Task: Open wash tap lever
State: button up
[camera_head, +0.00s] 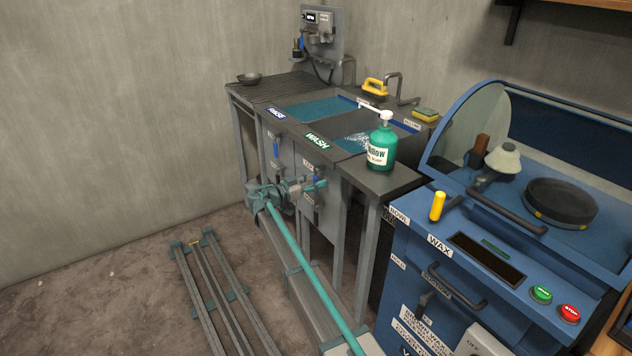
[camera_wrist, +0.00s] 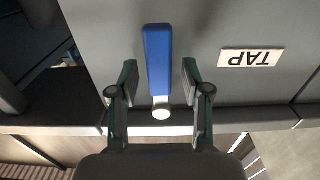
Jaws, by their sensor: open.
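The blue tap lever (camera_wrist: 158,58) shows in the wrist view on the grey front panel, with a round pale end at its lower tip. A white TAP label (camera_wrist: 252,58), seen upside down, is beside it. My gripper (camera_wrist: 158,80) is open, with one finger on each side of the lever and a gap visible on both sides. In the head view my gripper (camera_head: 318,185) is at the sink front below the WASH sign (camera_head: 317,140). I cannot clearly make out this lever there.
The rinse basin (camera_head: 310,106) is left of the wash side, with another blue lever (camera_head: 276,148) below it. A green soap bottle (camera_head: 382,148) stands on the counter. The blue wax machine (camera_head: 440,275) is to the right. Metal rails (camera_head: 212,290) run along the floor.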

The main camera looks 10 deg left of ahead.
jog(key=shift+w+d, duration=0.1)
jog(key=shift+c, duration=0.2)
grip_shut()
